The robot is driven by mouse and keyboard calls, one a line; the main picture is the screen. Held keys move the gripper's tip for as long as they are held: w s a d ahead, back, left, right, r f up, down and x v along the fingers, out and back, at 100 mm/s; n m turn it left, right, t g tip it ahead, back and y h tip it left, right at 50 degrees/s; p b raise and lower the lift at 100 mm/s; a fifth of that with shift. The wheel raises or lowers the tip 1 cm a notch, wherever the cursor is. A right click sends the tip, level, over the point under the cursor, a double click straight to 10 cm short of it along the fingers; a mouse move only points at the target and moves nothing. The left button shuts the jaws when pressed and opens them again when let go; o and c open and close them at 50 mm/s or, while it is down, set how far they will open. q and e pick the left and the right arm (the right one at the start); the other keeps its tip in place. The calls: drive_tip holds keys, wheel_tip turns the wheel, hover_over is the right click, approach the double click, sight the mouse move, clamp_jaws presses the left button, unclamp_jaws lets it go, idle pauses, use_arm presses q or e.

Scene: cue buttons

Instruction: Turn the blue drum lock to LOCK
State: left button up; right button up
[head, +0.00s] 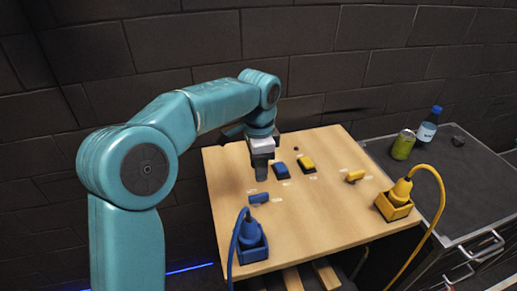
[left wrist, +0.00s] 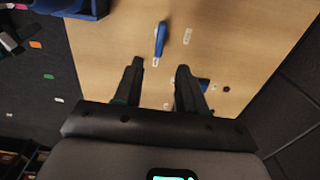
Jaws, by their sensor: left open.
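The blue drum lock appears as a short blue handle (head: 259,198) on the wooden board, left of centre in the head view. In the left wrist view the handle (left wrist: 160,39) runs up and down the picture, just beyond the fingertips. Small pale labels lie around it; their lettering is too small to read. My left gripper (head: 263,172) is above the board, behind the handle in the head view. In the left wrist view the gripper (left wrist: 160,66) is open, with nothing between its fingers and the handle ahead of the gap. My right gripper is not in view.
A blue button (head: 281,170) and yellow button (head: 306,163) sit close to my left gripper. A yellow handle (head: 355,176), a blue box (head: 252,254) with cable and a yellow box (head: 393,209) with cable stand around. A can (head: 403,145) and bottle (head: 428,128) stand right.

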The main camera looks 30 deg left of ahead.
use_arm(q)
wheel_tip(320, 180, up, 6)
idle(0.8)
